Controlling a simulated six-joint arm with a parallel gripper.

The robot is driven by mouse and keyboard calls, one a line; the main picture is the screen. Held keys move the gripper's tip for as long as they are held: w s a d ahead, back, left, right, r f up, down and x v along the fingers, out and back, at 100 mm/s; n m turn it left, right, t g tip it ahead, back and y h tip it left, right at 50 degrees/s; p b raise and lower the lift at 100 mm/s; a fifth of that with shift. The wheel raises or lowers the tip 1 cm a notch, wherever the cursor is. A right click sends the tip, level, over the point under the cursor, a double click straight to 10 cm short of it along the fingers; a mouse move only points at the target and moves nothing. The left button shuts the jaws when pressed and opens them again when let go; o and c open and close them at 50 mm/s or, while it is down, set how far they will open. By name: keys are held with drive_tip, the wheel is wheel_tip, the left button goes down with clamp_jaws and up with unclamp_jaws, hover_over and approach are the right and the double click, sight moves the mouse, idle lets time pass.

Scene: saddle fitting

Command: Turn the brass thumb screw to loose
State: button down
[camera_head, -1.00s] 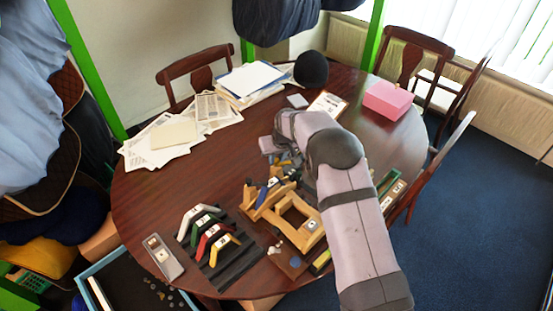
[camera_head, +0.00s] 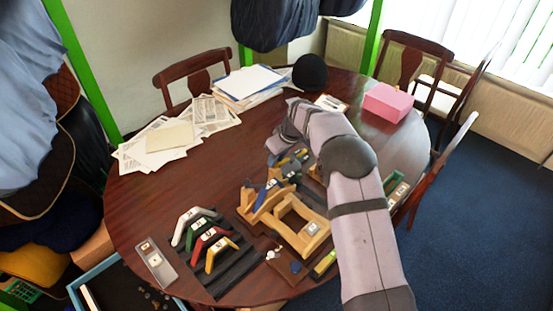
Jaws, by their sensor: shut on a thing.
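A wooden fixture (camera_head: 301,236) stands on a brown board at the table's front middle. It has an open square frame and an upright cradle, with a blue piece (camera_head: 265,193) in the cradle. My gripper (camera_head: 288,163) is small and partly hidden by my own wrist, just behind the cradle. Its jaws are closed at the back of the fixture, where small yellowish and blue parts show. The brass thumb screw cannot be made out apart from the jaws. How far it is turned cannot be seen.
A black ribbed rack (camera_head: 233,272) holds white, green, red and yellow angled pieces left of the fixture. A grey tray (camera_head: 157,262) lies farther left. Papers (camera_head: 180,134), a black dome (camera_head: 309,72) and a pink box (camera_head: 388,102) stand farther back. The table's left middle is clear.

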drive_tip(key=c, duration=1.6)
unclamp_jaws()
drive_tip(key=shift+b+v, duration=1.35)
drive_tip(key=shift+v, duration=2.35)
drive_tip(key=s+d+f+m+g+h, duration=0.1)
drive_tip(key=s+d, duration=0.3)
drive_tip(key=s, duration=0.8)
drive_tip(key=s+d+f+m+g+h, duration=0.1)
drive_tip(key=s+d+m, duration=0.3)
drive_tip(key=s, duration=0.9)
drive_tip(key=s+d+f+m+g, duration=0.1)
drive_tip(key=s+d+f+m, duration=0.2)
drive_tip(key=s, duration=0.9)
drive_tip(key=shift+s+d+f+h, duration=0.1)
drive_tip(key=shift+d+f+h, duration=0.1)
drive_tip(key=shift+d, duration=0.35)
drive_tip(key=shift+s+d+f+h, duration=0.1)
drive_tip(key=shift+d+h, duration=0.1)
drive_tip(key=shift+d, duration=0.35)
